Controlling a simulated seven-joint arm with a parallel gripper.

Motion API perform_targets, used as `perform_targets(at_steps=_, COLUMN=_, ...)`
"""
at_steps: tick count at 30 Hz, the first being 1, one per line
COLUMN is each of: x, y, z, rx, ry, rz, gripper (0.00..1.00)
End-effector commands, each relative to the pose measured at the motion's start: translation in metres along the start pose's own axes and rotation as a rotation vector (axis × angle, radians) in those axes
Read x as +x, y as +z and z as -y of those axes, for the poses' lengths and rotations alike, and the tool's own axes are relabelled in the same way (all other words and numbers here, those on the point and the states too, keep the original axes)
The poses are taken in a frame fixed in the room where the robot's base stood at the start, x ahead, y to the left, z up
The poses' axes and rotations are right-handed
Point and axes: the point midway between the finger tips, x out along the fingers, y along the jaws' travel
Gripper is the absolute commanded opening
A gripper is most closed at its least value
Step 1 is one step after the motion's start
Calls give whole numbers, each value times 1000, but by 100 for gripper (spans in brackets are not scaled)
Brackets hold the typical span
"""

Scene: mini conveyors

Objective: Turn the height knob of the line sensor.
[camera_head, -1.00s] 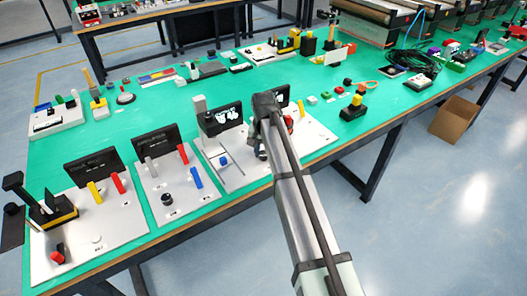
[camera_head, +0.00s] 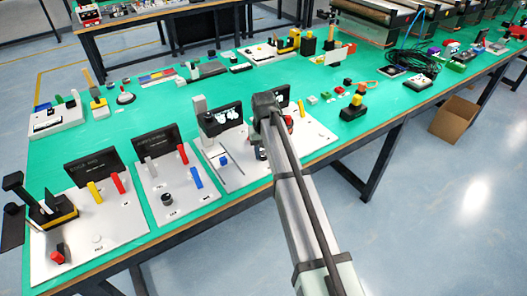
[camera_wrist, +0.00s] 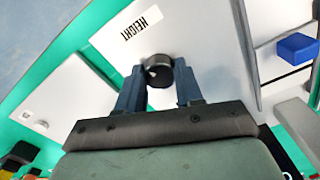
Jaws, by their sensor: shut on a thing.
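The black height knob (camera_wrist: 159,68) sits on a white panel (camera_wrist: 95,60) next to a printed HEIGHT label (camera_wrist: 127,31) in the wrist view. My gripper (camera_wrist: 159,80) has its two blue-grey fingers on either side of the knob and is shut on it. A small light mark shows on the knob's face. A black screen (camera_head: 223,118) with white shapes stands at the board's back.
A blue block (camera_wrist: 298,47) sits beside a dark rail on the white panel. In the head view, a grey post (camera_head: 199,108) stands close left of the screen. Other boards with coloured levers (camera_head: 120,183) stand to the left.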

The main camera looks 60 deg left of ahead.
Motion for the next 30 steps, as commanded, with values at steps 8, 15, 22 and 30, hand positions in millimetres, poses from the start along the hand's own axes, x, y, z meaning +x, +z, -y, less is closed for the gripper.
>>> perform_targets(at_steps=8, x=0, y=0, z=0, rx=-98, ry=0, rz=0, gripper=5)
perform_targets(at_steps=15, x=0, y=0, z=0, rx=-119, ry=0, rz=0, gripper=5)
perform_targets(at_steps=22, x=0, y=0, z=0, rx=-118, ry=0, rz=0, gripper=5)
perform_targets(at_steps=30, x=0, y=0, z=0, rx=-117, ry=0, rz=0, gripper=59)
